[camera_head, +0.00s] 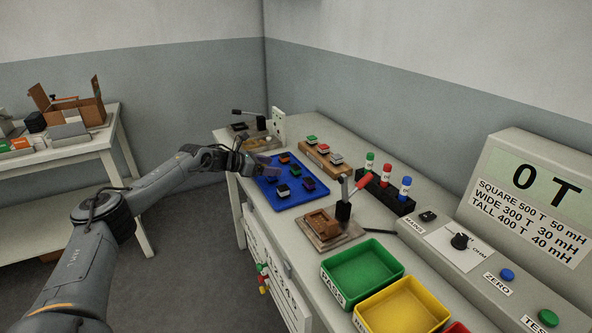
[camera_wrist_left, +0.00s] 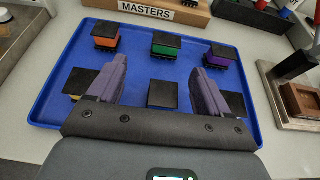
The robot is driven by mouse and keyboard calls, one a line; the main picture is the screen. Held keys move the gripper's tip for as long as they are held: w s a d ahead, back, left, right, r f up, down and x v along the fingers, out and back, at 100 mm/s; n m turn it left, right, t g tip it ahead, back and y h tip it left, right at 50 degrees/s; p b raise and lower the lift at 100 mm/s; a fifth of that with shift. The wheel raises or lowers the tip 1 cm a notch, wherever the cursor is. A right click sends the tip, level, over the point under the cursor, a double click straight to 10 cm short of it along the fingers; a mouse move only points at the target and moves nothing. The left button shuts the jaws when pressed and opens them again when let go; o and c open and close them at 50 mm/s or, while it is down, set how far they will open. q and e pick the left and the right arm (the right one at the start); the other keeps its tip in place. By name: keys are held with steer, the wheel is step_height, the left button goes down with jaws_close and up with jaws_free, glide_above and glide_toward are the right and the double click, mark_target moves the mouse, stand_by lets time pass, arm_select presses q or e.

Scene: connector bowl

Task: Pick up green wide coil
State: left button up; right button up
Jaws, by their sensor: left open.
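The green coil (camera_wrist_left: 167,46) sits in the middle of the far row on the blue tray (camera_wrist_left: 52,75), with a black flat top, in the left wrist view. An orange coil (camera_wrist_left: 105,38) is left of it and a purple coil (camera_wrist_left: 221,55) right of it. My left gripper (camera_wrist_left: 159,66) is open and empty, its purple fingers spread and pointing toward the far row. A black-topped coil (camera_wrist_left: 162,93) shows between the fingers in the picture; its colour is hidden. In the head view my left gripper (camera_head: 256,163) is over the tray's left side. My right gripper is out of view.
A wooden masters block (camera_head: 310,155) holding coils stands behind the tray. A lever fixture (camera_head: 325,228) is right of it, with green (camera_head: 365,275) and yellow (camera_head: 405,308) bins in front. A rack of coloured cylinders (camera_head: 385,190) is farther right.

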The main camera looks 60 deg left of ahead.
mark_target(292, 168)
arm_select(q)
steer(key=shift+x, duration=0.85)
steer(key=shift+w+d+f+b, duration=0.25)
steer(key=shift+w+d, duration=0.1)
steer(key=shift+w, duration=0.35)
steer(key=shift+w+d+f+b, duration=0.15)
steer(key=shift+w+d+b, duration=0.15)
steer(key=shift+w, duration=0.4)
steer(key=shift+x, duration=1.05)
steer(key=c, duration=1.1)
steer(key=shift+c, duration=0.2)
